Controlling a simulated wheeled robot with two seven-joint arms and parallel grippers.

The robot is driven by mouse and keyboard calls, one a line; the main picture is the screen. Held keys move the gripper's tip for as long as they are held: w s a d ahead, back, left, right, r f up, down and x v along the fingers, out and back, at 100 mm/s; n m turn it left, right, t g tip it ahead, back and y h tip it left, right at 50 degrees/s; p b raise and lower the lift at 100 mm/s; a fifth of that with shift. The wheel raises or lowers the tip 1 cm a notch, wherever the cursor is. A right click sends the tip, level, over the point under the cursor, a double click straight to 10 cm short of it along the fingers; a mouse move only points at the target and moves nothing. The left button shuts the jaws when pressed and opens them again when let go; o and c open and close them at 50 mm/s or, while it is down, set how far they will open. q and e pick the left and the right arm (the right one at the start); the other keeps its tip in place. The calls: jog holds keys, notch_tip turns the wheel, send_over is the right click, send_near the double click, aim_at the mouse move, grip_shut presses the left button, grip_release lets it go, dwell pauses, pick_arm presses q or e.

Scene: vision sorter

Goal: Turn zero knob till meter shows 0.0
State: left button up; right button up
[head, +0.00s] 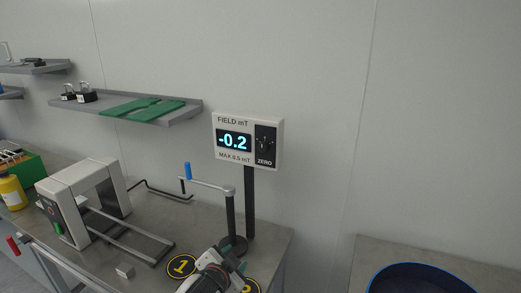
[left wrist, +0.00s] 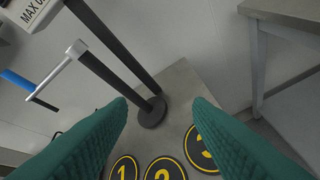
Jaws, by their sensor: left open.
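The field meter (head: 220,122) is a white box on a dark post, and its display (head: 234,141) reads -0.2. The black zero knob (head: 265,143) is on a dark panel at the right of its face, labelled ZERO. In the left wrist view only a lower corner of the meter (left wrist: 32,12) shows, and the knob is out of that view. My left gripper (head: 233,260) is low in front of the post, well below the knob. Its green fingers (left wrist: 161,101) are spread apart with nothing between them. My right gripper is not in view.
A crank with a blue handle (head: 187,171) stands left of the meter post. Numbered discs (head: 182,266) lie on the bench below. A white machine frame (head: 66,213) stands at the left. A shelf (head: 190,114) with green pieces hangs behind. A blue-rimmed bin (head: 420,264) is at the right.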

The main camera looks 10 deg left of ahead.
aim_at(263, 148)
pick_arm(q)
jog(key=w+d+r+m+t+h, duration=0.1)
jog(key=w+r+m+t, duration=0.2)
jog(key=r, duration=0.7)
jog(key=w+r+m+t+h, duration=0.15)
jog(key=w+r, duration=0.35)
jog(key=r, duration=0.6)
jog(key=shift+t+y, duration=0.45)
jog(key=w+p, duration=0.1)
jog(key=w, duration=0.3)
jog(key=w+d+p, duration=0.1)
jog(key=w, duration=0.3)
jog(key=w+p, duration=0.1)
jog(key=w, duration=0.3)
jog(key=shift+d, duration=0.35)
